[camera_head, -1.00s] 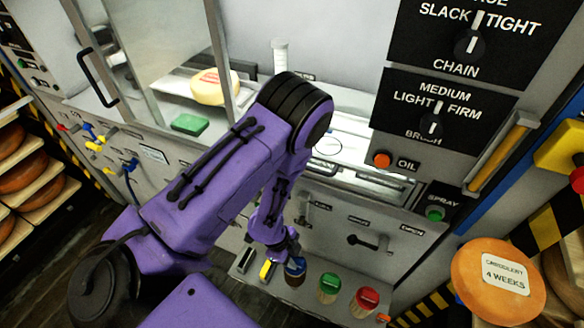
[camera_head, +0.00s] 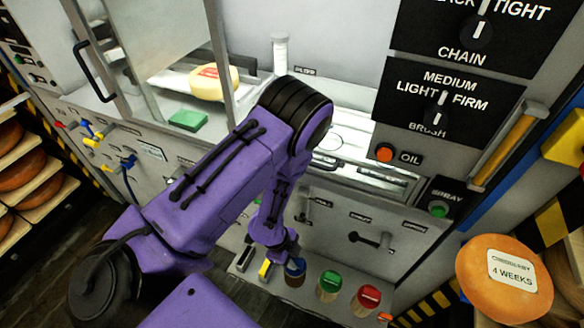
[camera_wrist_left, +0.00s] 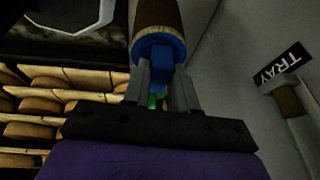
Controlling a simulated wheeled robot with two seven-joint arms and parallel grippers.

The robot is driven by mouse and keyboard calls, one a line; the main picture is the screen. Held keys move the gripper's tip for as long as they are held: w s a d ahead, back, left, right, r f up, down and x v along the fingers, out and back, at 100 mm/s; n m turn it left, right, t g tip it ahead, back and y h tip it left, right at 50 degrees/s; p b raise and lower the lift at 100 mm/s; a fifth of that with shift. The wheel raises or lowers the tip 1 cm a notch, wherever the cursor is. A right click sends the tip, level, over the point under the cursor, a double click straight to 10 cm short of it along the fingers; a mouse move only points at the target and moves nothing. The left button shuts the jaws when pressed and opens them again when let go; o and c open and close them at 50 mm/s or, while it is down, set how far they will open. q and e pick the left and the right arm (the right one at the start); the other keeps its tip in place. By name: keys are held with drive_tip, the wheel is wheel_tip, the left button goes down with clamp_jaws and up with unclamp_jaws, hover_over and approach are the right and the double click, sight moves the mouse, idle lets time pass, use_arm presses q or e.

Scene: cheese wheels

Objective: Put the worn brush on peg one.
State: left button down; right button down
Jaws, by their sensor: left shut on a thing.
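My left gripper (camera_head: 284,250) reaches down to the low ledge in front of the machine. In the left wrist view its fingers (camera_wrist_left: 167,92) are shut on the blue handle of a blue-topped brush (camera_wrist_left: 158,22) with a brown body. This brush also shows in the head view (camera_head: 295,270), at the left of a row with a green-topped brush (camera_head: 329,286) and a red-topped brush (camera_head: 366,298). I cannot tell which brush is the worn one, or whether the held one still touches the ledge. Which fitting is peg one is unreadable. My right gripper is out of view.
A crank-like fitting (camera_head: 372,240) sticks out of the panel above the brushes. A yellow item (camera_head: 265,268) stands left of the blue-topped brush. An orange cheese wheel (camera_head: 505,278) is at the right. Cheese racks (camera_head: 30,180) stand at the left.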

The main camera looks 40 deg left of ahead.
use_arm(q)
drive_tip(key=shift+f+b, duration=0.3)
drive_tip(key=shift+f, duration=0.2)
drive_tip(key=c, duration=0.8)
unclamp_jaws()
drive_tip(key=p+v, duration=0.1)
drive_tip(key=v, duration=0.9)
drive_tip(key=shift+r, duration=0.3)
